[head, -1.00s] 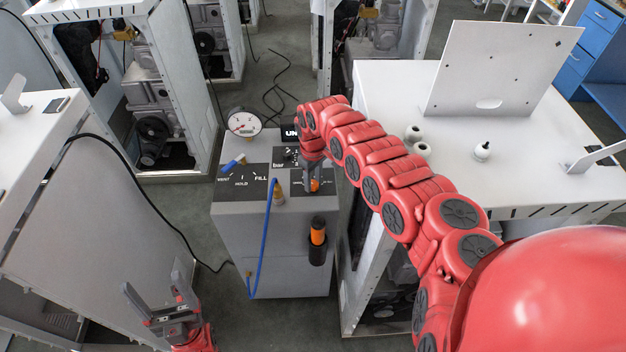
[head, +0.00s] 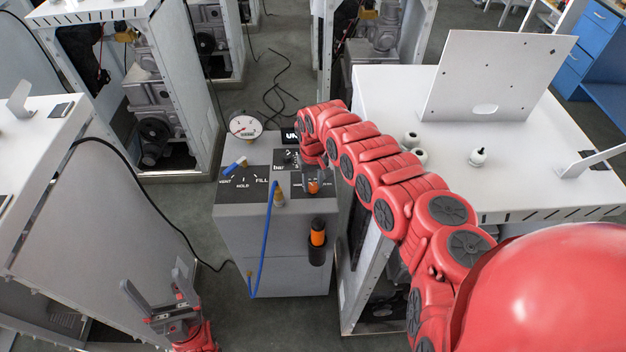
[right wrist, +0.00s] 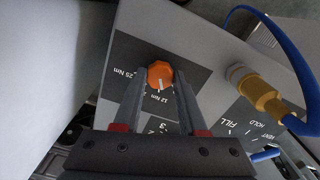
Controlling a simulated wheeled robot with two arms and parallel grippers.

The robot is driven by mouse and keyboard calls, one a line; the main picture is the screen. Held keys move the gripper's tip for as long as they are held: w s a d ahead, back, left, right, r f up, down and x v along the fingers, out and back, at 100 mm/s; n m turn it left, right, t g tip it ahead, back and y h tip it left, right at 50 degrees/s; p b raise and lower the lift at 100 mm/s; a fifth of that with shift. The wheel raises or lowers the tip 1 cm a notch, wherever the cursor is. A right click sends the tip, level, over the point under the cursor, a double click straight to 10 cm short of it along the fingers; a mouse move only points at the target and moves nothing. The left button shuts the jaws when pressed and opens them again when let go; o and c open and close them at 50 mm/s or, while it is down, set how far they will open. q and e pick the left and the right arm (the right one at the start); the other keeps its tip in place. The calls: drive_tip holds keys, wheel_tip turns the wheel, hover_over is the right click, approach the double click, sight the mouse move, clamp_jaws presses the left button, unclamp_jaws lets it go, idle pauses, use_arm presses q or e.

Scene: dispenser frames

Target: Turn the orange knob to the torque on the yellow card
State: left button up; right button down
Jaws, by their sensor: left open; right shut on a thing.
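The orange knob (head: 313,187) sits on the dark panel on top of the grey dispenser (head: 270,230). In the right wrist view the knob (right wrist: 160,74) has a white mark on the side towards the "12 Nm" label; "25 Nm" is printed to its left. My right gripper (right wrist: 158,80) is shut on the knob, one finger on each side. Its arm and fingers hide part of the panel in the head view. My left gripper (head: 155,284) is open and empty, low at the left, away from the dispenser. I cannot make out a yellow card.
A round gauge (head: 245,127) stands at the dispenser's back. A blue hose (head: 264,240) loops down its front, beside an orange-handled tool (head: 317,232) in a black holder. A white bench (head: 470,185) stands close on the right. Open floor lies left of the dispenser.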

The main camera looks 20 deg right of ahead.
drive_tip(key=m, duration=0.1)
drive_tip(key=m+p, duration=0.1)
drive_tip(key=m, duration=0.1)
drive_tip(key=shift+w+r, duration=0.1)
drive_tip(key=shift+r, duration=0.1)
drive_tip(key=m+p, duration=0.1)
drive_tip(key=m, duration=0.1)
drive_tip(key=shift+m, duration=0.3)
drive_tip(key=shift+f+m+p, duration=0.1)
drive_tip(key=shift+m+p, duration=0.3)
drive_tip(key=shift+m, duration=1.9)
drive_tip(key=shift+c, duration=2.3)
unclamp_jaws()
